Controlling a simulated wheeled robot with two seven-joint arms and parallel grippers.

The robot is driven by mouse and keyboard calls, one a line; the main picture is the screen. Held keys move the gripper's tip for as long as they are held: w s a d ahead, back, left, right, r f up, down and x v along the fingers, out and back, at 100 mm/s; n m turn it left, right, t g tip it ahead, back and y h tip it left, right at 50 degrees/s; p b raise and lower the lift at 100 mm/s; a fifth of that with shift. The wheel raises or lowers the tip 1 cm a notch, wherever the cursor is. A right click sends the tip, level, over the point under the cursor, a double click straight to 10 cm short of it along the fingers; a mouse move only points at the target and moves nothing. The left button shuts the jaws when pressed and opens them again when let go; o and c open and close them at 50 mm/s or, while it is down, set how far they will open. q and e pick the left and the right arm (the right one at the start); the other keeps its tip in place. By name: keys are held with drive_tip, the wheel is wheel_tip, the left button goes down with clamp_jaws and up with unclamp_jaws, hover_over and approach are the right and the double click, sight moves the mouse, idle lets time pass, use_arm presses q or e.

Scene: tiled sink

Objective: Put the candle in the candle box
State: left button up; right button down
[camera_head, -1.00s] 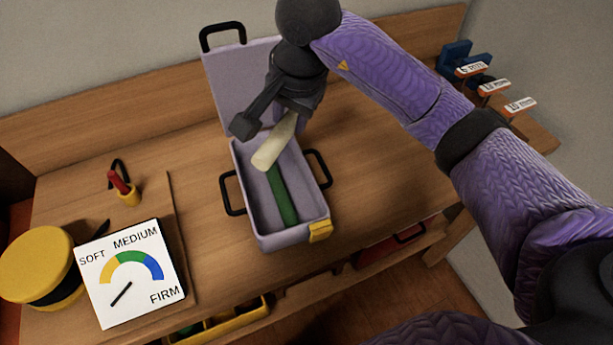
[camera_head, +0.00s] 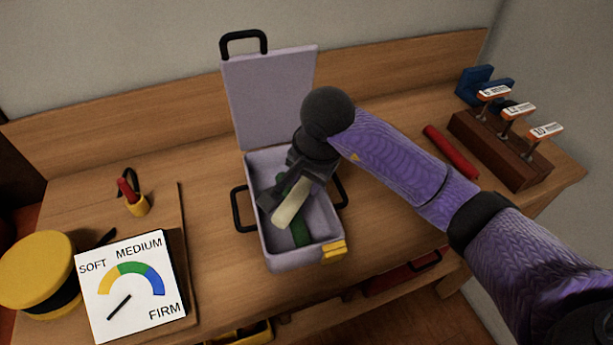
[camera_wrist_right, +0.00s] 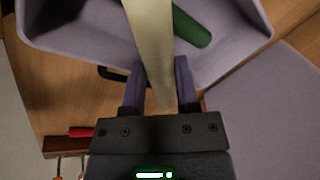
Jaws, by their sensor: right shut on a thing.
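The candle (camera_head: 289,208) is a cream-coloured stick, and it also shows in the right wrist view (camera_wrist_right: 150,40). My right gripper (camera_head: 285,190) is shut on it; its fingers (camera_wrist_right: 160,85) show on both sides of the candle in the wrist view. The candle is tilted, over or inside the open candle box (camera_head: 290,262), a lavender case with its lid (camera_head: 270,95) raised at the back. I cannot tell whether the candle touches the box floor. A green stick (camera_head: 300,232) lies in the box, partly hidden by the gripper and candle. My left gripper is not in view.
A red stick (camera_head: 451,152) and a wooden tool block (camera_head: 498,148) are at right. The box has black side handles (camera_head: 242,209).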

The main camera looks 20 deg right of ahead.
drive_tip(key=shift+f, duration=0.2)
drive_tip(key=shift+c, duration=1.8)
unclamp_jaws()
drive_tip(key=shift+r, duration=0.3)
drive_tip(key=a+p+v, duration=0.1)
drive_tip(key=p+v, duration=0.2)
drive_tip(key=v, duration=0.9)
drive_tip(key=shift+d+r+p, duration=0.35)
drive_tip(key=shift+d, duration=0.2)
